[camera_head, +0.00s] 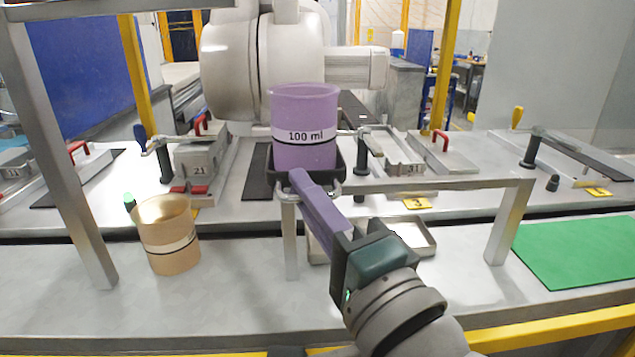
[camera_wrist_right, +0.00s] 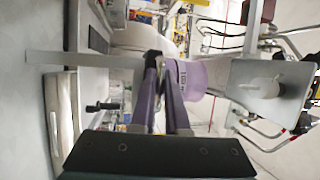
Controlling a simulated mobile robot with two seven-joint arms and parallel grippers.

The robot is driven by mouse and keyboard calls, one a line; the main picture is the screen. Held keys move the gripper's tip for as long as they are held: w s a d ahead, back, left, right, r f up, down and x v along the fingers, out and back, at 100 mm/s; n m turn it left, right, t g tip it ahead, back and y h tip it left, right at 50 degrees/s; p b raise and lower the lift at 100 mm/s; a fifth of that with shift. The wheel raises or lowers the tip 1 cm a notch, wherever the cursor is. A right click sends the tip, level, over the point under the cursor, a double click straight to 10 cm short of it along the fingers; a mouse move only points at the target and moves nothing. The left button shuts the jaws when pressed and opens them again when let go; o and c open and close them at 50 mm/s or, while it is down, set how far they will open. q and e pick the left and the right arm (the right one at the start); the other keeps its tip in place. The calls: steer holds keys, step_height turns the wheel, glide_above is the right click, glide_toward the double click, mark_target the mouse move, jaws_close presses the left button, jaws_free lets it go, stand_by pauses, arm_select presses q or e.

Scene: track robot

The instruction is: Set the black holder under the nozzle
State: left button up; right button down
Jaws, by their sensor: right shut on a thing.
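The black holder (camera_head: 341,168) is a dark tray with a wire loop at its front, and a purple cup marked 100 ml (camera_head: 304,113) stands upright in it. My right gripper (camera_head: 300,182) has purple fingers and is shut on the holder's front loop. Its fingers also show in the right wrist view (camera_wrist_right: 166,95), with the purple cup (camera_wrist_right: 204,78) just beyond them. The holder is at the left end of a metal frame (camera_head: 440,186); I cannot tell whether it touches it. I cannot clearly make out the nozzle. My left gripper is not in view.
A tan cup (camera_head: 168,240) stands on the grey bench to the left. A shallow metal tray (camera_head: 412,238) sits beneath the frame. A green mat (camera_head: 580,250) lies at the right. A large pale machine arm (camera_head: 262,65) is behind the purple cup.

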steer(key=shift+a, duration=0.15)
steer(key=c, duration=0.9)
jaws_free()
steer(key=shift+a, duration=0.1)
steer(key=shift+s, duration=0.1)
steer(key=v, duration=0.9)
steer(key=shift+s+d+f, duration=0.1)
steer(key=shift+s+d, duration=0.15)
steer(key=shift+s, duration=0.1)
